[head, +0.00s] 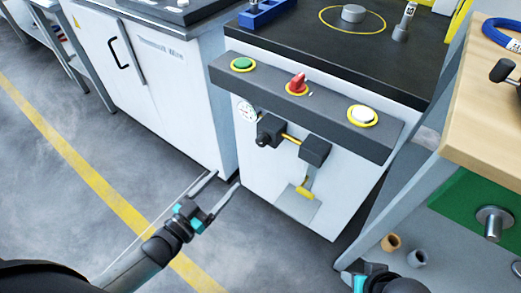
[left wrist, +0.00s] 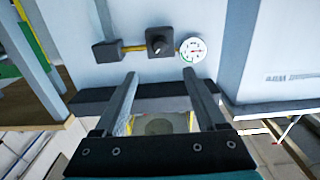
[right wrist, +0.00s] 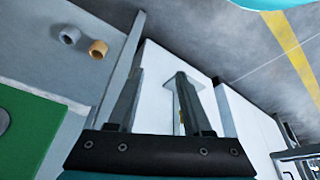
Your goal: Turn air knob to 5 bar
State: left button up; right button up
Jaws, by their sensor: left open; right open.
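The air knob is a black knob (head: 268,131) on the front of the white machine, beside a round white pressure gauge (head: 247,111). The left wrist view shows the knob (left wrist: 158,42) face on, with the gauge (left wrist: 193,48) at its right; the gauge reading is too small to tell. My left gripper (head: 226,180) is open and empty, below and left of the knob and apart from it. In the left wrist view its spread fingers (left wrist: 160,76) point towards the knob. My right gripper (right wrist: 161,73) is open and empty; the head view cuts it off at the bottom.
Above the knob, a dark panel (head: 330,117) juts out with green (head: 242,64), red (head: 297,84) and white (head: 362,115) controls. A black block (head: 315,150) joins the knob by a yellow pipe. A wooden-topped bench (head: 480,115) stands at right. Floor at left is clear.

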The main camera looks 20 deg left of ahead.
pick_arm(q)
jog(key=b, duration=0.3)
send_near(259, 144)
pick_arm(e)
notch_tip(259, 144, up, 5)
jog(key=t, duration=0.1)
pick_arm(q)
jog(key=shift+b+x, duration=0.7)
jog(key=shift+x, duration=2.1)
jog(key=shift+b+x, duration=0.4)
jog(key=shift+x, duration=0.45)
jog(key=shift+w+d, duration=0.25)
jog(key=shift+w, duration=0.25)
pick_arm(e)
jog(key=w+a+t+y, duration=0.3)
jog(key=w+a+t, duration=0.2)
jog(key=a, duration=0.2)
jog(key=shift+w+f+n+t, duration=0.15)
jog(key=shift+f+n+t, duration=0.15)
jog(key=shift+f+t, duration=0.1)
jog(key=shift+a, duration=0.1)
pick_arm(q)
jog(key=shift+c, duration=0.2)
grip_shut()
